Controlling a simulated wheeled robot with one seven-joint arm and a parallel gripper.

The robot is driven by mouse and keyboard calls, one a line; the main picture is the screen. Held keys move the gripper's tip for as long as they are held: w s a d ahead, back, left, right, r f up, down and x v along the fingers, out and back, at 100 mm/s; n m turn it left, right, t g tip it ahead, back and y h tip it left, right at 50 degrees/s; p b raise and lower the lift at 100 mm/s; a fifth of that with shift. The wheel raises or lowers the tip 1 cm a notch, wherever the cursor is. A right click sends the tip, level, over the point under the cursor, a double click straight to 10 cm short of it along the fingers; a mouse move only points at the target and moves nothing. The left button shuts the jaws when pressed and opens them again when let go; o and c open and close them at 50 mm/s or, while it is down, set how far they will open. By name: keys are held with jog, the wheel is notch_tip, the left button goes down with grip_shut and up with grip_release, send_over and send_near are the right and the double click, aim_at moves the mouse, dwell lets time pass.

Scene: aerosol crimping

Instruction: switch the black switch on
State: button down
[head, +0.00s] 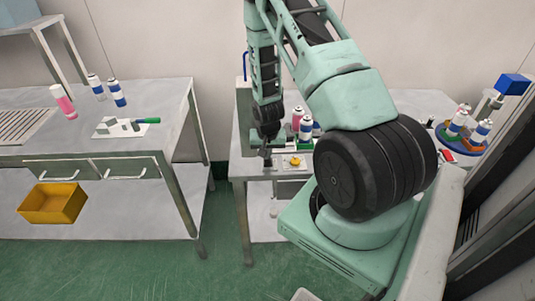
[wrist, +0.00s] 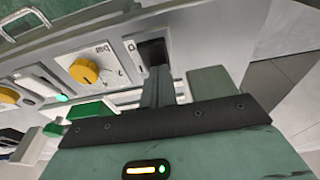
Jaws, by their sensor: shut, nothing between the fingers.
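The black switch (wrist: 152,50) is in the wrist view, set in a light panel (wrist: 118,52) at the upper middle. My gripper (wrist: 157,75) is shut and empty, its fingertips right at the lower edge of the switch. I cannot tell whether they touch it. The fingers hide part of the switch's lower side, and its position is unclear.
A yellow knob (wrist: 84,70) is left of the switch, with a green light (wrist: 61,98) farther left. Spray cans (head: 305,126) stand behind my gripper. A left bench (head: 60,150) holds several cans.

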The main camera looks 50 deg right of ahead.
jog(key=shift+s+a+f, duration=0.1)
jog(key=shift+s+a, duration=0.05)
jog(key=shift+s+a, duration=0.4)
jog(key=shift+a, duration=0.15)
jog(key=shift+r, duration=0.2)
